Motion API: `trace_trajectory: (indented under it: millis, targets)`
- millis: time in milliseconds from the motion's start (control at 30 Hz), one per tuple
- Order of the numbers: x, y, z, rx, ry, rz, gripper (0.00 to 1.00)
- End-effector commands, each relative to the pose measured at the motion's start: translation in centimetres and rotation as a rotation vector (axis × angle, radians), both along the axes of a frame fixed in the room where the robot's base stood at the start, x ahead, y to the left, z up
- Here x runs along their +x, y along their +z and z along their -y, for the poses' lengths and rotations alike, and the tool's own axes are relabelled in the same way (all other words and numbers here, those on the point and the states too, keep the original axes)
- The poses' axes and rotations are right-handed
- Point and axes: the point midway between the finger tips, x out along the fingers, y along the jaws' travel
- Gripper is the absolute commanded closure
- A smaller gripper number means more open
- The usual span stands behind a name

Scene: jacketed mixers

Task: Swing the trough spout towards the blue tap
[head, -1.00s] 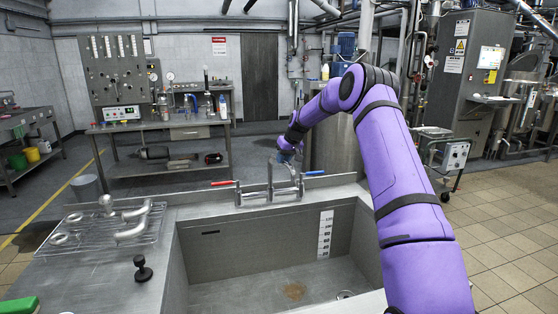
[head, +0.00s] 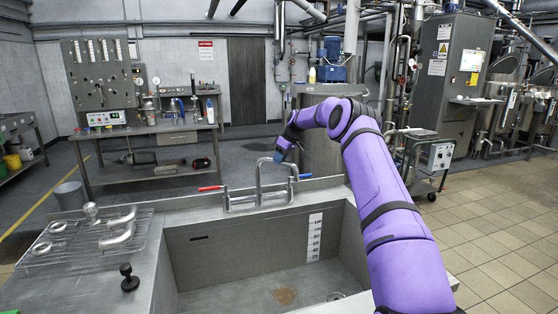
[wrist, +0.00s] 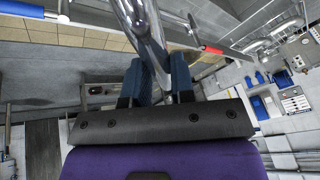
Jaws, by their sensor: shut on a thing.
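The trough spout (head: 258,181) is a shiny arched metal pipe rising from the mixer at the trough's back edge. Its arch leans right, on the blue side. The blue tap (head: 305,176) is to its right and the red tap (head: 210,188) to its left. My gripper (head: 283,153) is at the arch's upper right part, shut on the spout. In the wrist view, the blue fingers (wrist: 160,82) flank the chrome spout pipe (wrist: 146,32). The blue tap (wrist: 22,9) is top left there and the red tap (wrist: 212,50) right. The exact grip contact is partly hidden.
The steel trough (head: 225,247) below is empty, with a depth scale on its wall. A workbench (head: 150,130) stands behind.

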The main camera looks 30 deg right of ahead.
Motion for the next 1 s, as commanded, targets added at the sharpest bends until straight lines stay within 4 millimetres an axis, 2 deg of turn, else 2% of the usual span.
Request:
trace_trajectory:
  millis: [267, 300, 400, 767, 867, 1000]
  targets:
    - [0.0, 0.1, 0.1, 0.0, -0.001, 0.001, 1.0]
    - [0.0, 0.1, 0.1, 0.0, -0.001, 0.001, 0.72]
    - [0.0, 0.0, 0.0, 0.0, -0.001, 0.001, 0.52]
    - [-0.1, 0.5, 0.2, 0.0, -0.001, 0.001, 0.52]
    - [-0.4, 1.5, 0.7, 0.0, -0.003, 0.002, 0.52]
    - [-1.0, 3.9, 1.5, -0.002, -0.004, 0.003, 0.52]
